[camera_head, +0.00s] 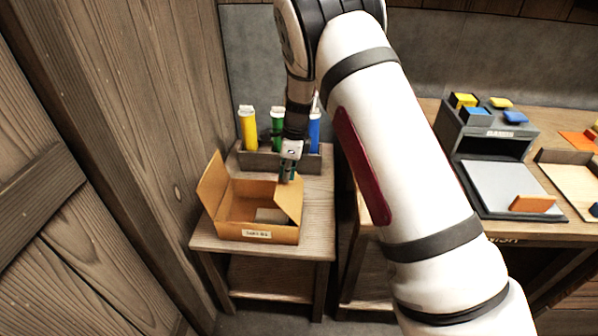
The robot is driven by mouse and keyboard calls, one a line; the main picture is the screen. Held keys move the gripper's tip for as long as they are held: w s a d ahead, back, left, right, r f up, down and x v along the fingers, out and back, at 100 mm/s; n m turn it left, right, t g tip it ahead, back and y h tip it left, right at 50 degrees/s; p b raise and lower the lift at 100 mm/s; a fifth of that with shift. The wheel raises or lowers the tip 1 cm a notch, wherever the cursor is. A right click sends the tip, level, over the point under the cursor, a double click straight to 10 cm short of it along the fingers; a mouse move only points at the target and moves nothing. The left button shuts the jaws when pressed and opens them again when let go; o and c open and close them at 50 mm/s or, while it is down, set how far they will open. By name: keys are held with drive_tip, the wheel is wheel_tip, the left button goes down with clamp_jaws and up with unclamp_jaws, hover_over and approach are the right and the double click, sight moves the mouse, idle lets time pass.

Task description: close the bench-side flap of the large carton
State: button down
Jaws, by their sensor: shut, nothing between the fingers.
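The large carton (232,229) is a brown cardboard box with a white label on its front, on a small wooden side table. Its left flap (213,185) stands up, leaning outward. Its right flap (289,201), on the side towards the bench (426,109), also stands up, close to my gripper. The carton's inside is open to view, with a pale patch on its floor. My gripper (287,178) is shut and empty, pointing down at the top of the right flap. I cannot tell whether it touches the flap.
A grey rack (257,160) with yellow, green and blue tubes stands behind the carton. A wooden wall (130,110) rises close on the left. My arm hides part of the bench, which holds a grey shelf unit (480,133) and trays.

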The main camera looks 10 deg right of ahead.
drive_tip(key=w+a+f+g+h+b, duration=0.2)
drive_tip(key=a+f+h+b, duration=0.5)
drive_tip(key=b, duration=0.4)
drive_tip(key=shift+w+a+f+g+h+b, duration=0.35)
drive_tip(key=shift+a+f, duration=0.4)
drive_tip(key=shift+f, duration=0.3)
drive_tip(key=shift+d, duration=0.1)
